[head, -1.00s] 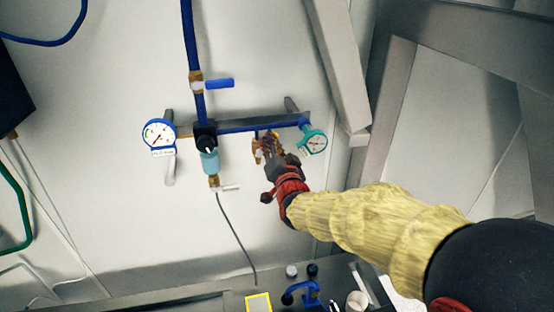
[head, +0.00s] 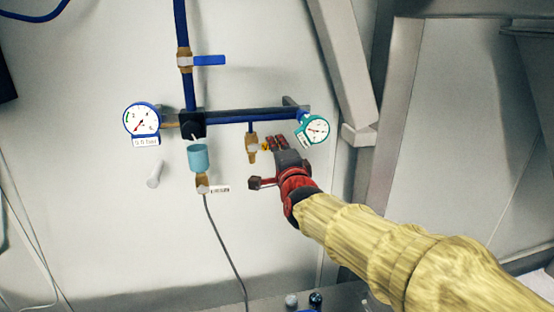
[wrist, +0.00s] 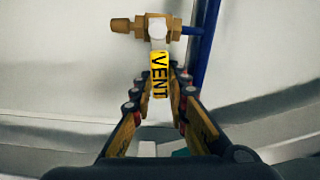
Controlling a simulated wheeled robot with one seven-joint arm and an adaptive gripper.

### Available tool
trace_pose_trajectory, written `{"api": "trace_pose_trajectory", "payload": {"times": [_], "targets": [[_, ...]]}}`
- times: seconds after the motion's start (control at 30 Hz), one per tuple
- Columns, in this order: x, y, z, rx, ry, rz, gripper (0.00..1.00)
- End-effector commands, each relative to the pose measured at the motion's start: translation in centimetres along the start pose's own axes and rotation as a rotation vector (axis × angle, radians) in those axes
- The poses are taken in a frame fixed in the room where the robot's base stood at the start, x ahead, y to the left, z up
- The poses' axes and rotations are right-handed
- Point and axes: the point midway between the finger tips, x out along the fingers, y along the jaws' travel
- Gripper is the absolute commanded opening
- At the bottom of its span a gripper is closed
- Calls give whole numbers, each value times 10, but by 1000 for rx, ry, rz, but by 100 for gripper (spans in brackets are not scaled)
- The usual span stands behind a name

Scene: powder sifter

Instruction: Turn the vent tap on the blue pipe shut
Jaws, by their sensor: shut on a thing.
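The vent tap (head: 251,148) is a brass fitting below a short blue stub on the horizontal blue pipe (head: 240,116). Its yellow lever shows small at the tap's right side, beside my fingertips. In the wrist view the brass body (wrist: 146,27) is at top centre, next to a blue pipe (wrist: 205,35). The yellow lever marked VENT (wrist: 159,76) sticks out from the body toward me. My gripper (head: 275,146) reaches in from the lower right. In the wrist view my gripper (wrist: 158,90) has a finger on each side of the lever and is shut on it.
A teal-rimmed gauge (head: 314,129) is close right of my fingers. A blue-handled valve (head: 207,60) is on the upright pipe. A blue-rimmed gauge (head: 142,119) and a teal cup (head: 198,158) are to the left. A grey beam (head: 345,70) stands right.

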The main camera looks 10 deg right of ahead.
Motion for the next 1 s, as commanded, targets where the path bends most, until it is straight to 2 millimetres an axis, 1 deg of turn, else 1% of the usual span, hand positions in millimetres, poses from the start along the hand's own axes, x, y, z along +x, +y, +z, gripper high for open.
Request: {"api": "trace_pose_trajectory", "payload": {"times": [0.03,0.33,0.87,0.9,1.0], "targets": [[0,7,1,22,0,1,0],[0,9,2,115,0,2,0],[0,9,2,134,0,3,0],[0,9,2,134,0,3,17],[0,9,2,134,0,3,23]]}}
